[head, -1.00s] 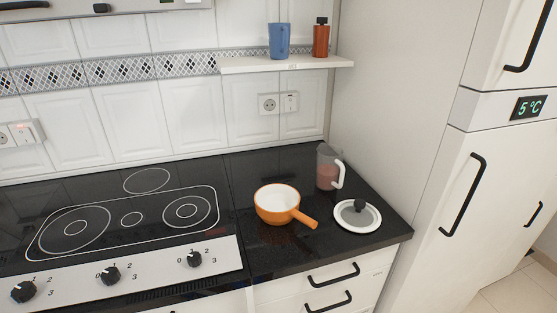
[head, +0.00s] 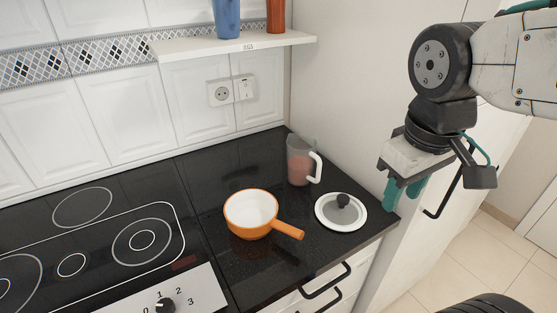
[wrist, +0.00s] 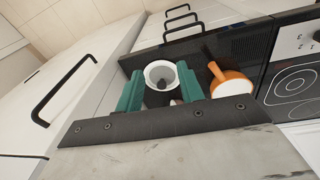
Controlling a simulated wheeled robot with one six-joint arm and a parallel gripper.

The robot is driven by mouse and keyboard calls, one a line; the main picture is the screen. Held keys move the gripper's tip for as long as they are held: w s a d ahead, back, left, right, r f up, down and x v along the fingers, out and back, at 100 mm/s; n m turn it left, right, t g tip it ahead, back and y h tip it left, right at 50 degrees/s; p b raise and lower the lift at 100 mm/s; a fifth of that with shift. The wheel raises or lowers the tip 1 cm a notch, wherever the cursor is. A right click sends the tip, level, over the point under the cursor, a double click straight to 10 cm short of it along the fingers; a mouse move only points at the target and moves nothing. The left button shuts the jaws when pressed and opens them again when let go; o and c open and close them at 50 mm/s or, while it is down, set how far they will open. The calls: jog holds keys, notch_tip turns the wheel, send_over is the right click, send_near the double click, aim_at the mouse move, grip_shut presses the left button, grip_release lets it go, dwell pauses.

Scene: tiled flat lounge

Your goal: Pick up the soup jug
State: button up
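The soup jug (head: 300,168) is a clear jug with reddish soup inside and a white handle on its right. It stands upright on the black counter near the side wall, behind the lid. My gripper (head: 402,193) is to the right of the jug and apart from it, near the counter's right end. In the wrist view my gripper (wrist: 159,88) shows two teal fingers spread apart with nothing held between them. The jug is mostly hidden there; a small reddish patch between the fingers may be part of it.
A white-rimmed lid (head: 327,218) with a black knob lies in front of the jug. An orange pan (head: 240,220) with its handle pointing right stands to the left. The hob (head: 100,262) is further left. A shelf (head: 200,47) hangs above; the fridge side is at right.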

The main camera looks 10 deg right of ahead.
jog(key=w+f+n+h, duration=0.2)
jog(key=w+n, duration=0.8)
jog(key=w, duration=0.2)
jog(key=n+t+h, duration=0.1)
jog(key=n, duration=1)
send_near(318, 169)
notch_tip(318, 169, down, 2)
jog(key=shift+n, duration=0.4)
jog(key=x, duration=0.7)
jog(key=shift+w+d, duration=0.3)
jog(key=shift+w+d+f, duration=0.1)
jog(key=shift+d+f, duration=0.05)
jog(key=shift+f, duration=0.4)
grip_shut()
